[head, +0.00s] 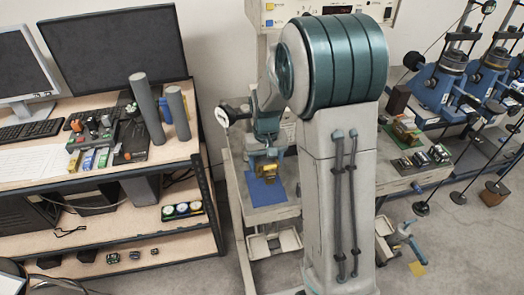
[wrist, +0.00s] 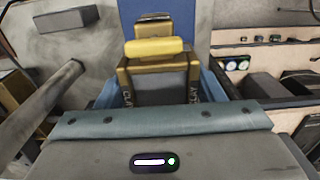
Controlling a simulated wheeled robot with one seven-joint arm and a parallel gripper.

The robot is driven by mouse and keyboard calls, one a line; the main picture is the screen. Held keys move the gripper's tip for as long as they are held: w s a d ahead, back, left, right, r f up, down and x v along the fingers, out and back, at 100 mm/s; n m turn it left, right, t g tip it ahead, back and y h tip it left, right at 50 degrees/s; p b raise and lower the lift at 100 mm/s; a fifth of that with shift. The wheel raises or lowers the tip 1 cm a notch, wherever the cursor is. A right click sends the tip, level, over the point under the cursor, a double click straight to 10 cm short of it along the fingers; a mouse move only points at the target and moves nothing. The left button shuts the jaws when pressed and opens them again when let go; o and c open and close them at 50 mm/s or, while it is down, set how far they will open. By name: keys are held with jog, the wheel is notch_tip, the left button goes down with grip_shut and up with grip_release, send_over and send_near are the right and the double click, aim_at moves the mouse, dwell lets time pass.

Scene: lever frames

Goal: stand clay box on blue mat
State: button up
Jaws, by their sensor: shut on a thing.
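The clay box (wrist: 160,75) is ochre and brown with a dark grey face, lettering along its edges and a yellow rounded part at its far end. It sits between the blue fingers of my gripper (wrist: 165,92), which is shut on it. In the head view the small ochre clay box (head: 265,170) shows just under my gripper (head: 265,157). The blue mat (head: 264,191) lies on the light bench, below and in front of the box. The mat (wrist: 155,10) also shows past the box in the wrist view. I cannot tell whether the box touches the mat.
My own arm stands in front of the bench and hides its right part. A wooden desk (head: 110,168) with monitors, tubes and small boxes is at the left. Blue lever machines (head: 440,90) stand at the right. A dark block (wrist: 68,19) lies left of the mat.

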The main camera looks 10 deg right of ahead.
aim_at(265, 186)
jog(key=shift+f+b, duration=2.15)
jog(key=shift+f, duration=1.15)
jog(key=shift+f+b, duration=0.45)
jog(key=shift+f, duration=0.1)
